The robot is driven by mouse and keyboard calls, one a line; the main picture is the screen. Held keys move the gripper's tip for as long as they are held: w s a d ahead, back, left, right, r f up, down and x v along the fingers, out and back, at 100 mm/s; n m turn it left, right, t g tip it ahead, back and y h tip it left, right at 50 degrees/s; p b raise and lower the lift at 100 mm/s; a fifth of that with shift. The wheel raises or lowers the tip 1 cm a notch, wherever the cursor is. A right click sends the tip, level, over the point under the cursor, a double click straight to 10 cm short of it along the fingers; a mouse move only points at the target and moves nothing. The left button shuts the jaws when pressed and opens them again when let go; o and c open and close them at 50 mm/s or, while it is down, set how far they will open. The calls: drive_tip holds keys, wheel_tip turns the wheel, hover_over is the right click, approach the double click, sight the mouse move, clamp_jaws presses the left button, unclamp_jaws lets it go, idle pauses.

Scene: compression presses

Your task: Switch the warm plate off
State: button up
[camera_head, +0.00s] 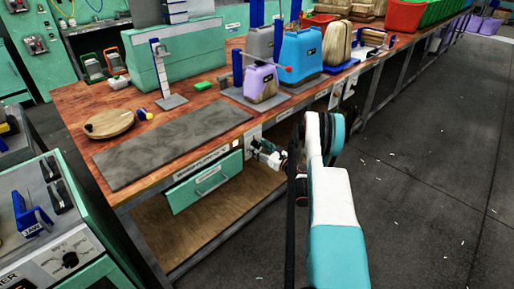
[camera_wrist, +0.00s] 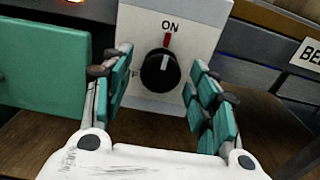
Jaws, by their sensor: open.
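In the wrist view a round black knob (camera_wrist: 160,72) sits on a white control panel (camera_wrist: 195,22). Its white pointer line points up to a red mark under the word ON. My gripper (camera_wrist: 160,60) is open, with one teal-padded finger on each side of the knob. Contact with the knob cannot be told. In the head view my gripper (camera_head: 268,152) is at the bench's front edge, near the white panel (camera_head: 252,134). A flat dark grey plate (camera_head: 170,142), probably the warm plate, lies on the wooden bench top. The knob is not clear in this view.
A teal drawer (camera_head: 203,184) is left of my gripper, with a small lit lamp (camera_head: 235,143) above it. An open wooden shelf (camera_head: 215,225) lies below. Purple (camera_head: 260,83) and blue (camera_head: 302,56) objects stand on the bench. The floor (camera_head: 430,170) at right is clear.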

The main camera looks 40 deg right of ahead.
drive_tip(key=c, duration=1.1)
drive_tip(key=shift+o, duration=0.2)
